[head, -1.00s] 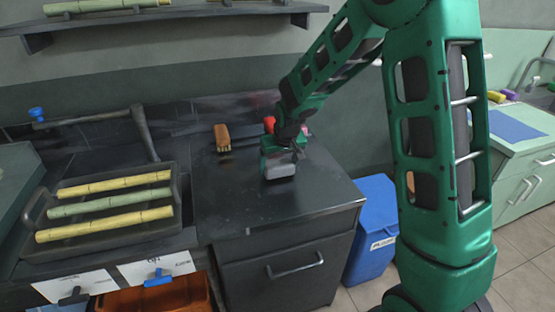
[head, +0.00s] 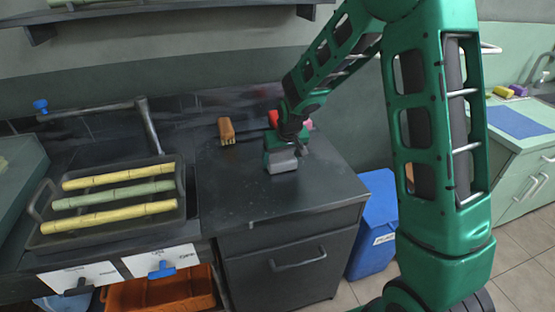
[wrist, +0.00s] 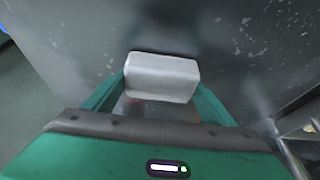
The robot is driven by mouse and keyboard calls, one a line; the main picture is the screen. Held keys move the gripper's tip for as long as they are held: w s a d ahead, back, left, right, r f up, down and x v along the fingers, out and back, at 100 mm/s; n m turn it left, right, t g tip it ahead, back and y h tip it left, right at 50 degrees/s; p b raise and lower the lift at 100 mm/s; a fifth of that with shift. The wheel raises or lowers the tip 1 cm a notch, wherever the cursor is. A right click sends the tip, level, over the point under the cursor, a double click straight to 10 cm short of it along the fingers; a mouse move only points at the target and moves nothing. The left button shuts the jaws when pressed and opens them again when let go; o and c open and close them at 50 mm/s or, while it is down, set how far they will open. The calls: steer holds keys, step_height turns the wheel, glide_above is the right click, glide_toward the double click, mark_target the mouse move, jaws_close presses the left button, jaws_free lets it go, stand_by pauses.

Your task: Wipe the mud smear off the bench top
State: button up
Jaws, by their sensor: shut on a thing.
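My gripper (head: 284,150) is over the right part of the dark grey bench top (head: 240,205), pointing down. It is shut on a pale grey block (head: 283,163), which looks like a sponge or pad. In the wrist view the block (wrist: 162,77) sits between the green fingers, low over or on the bench top (wrist: 225,40); I cannot tell if it touches. Pale specks are scattered over the top. I cannot make out a clear mud smear; the surface under the block and gripper is hidden.
A red object (head: 273,118) is partly hidden behind my arm. A blue bin (head: 373,215) stands right of the bench.

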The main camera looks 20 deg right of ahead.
steer(key=shift+s, duration=0.5)
steer(key=shift+s+d+r, duration=0.15)
steer(key=shift+s+r, duration=0.05)
steer(key=shift+s, duration=0.05)
step_height(320, 180, up, 7)
steer(key=shift+w+f, duration=0.15)
steer(key=shift+r, duration=0.4)
